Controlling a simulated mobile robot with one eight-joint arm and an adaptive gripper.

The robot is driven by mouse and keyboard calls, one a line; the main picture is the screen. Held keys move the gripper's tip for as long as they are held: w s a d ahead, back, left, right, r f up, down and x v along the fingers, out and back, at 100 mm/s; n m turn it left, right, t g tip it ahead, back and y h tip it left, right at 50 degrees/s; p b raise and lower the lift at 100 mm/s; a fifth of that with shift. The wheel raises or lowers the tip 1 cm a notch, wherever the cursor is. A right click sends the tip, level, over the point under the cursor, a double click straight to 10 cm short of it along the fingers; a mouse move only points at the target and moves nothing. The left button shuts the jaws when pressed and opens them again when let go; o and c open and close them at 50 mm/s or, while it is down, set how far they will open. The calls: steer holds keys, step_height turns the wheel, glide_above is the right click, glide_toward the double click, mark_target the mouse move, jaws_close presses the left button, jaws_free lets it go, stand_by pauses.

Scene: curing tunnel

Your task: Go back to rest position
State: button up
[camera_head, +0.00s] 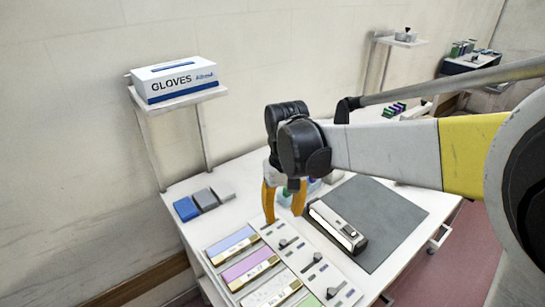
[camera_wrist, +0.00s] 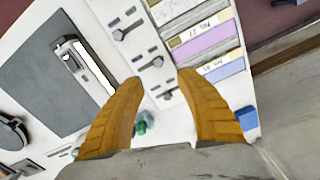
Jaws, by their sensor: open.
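My gripper (camera_head: 284,207) has two orange fingers pointing down over the white bench. In the wrist view the fingers of my gripper (camera_wrist: 158,78) stand apart, with nothing between their tips. The gripper is open and empty. It hangs beside the grey mat and above the strip of small dark tools. A white and black device (camera_head: 337,226) lies on the grey mat (camera_head: 385,215), to the right of the fingers; it also shows in the wrist view (camera_wrist: 85,66).
A glove box (camera_head: 175,80) sits on a raised shelf at the left. Blue and grey blocks (camera_head: 205,200) lie at the bench's back left. Coloured labelled strips (camera_head: 250,270) lie at the front. A small green object (camera_wrist: 142,127) is near the fingers. A far bench (camera_head: 470,62) stands at right.

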steer(key=s+d+r+m+t, duration=0.3)
steer(key=s+d+t, duration=0.4)
steer(key=s+d, duration=0.5)
steer(key=shift+s+d+r, duration=0.4)
steer(key=shift+s+r, duration=0.15)
steer(key=shift+s, duration=0.6)
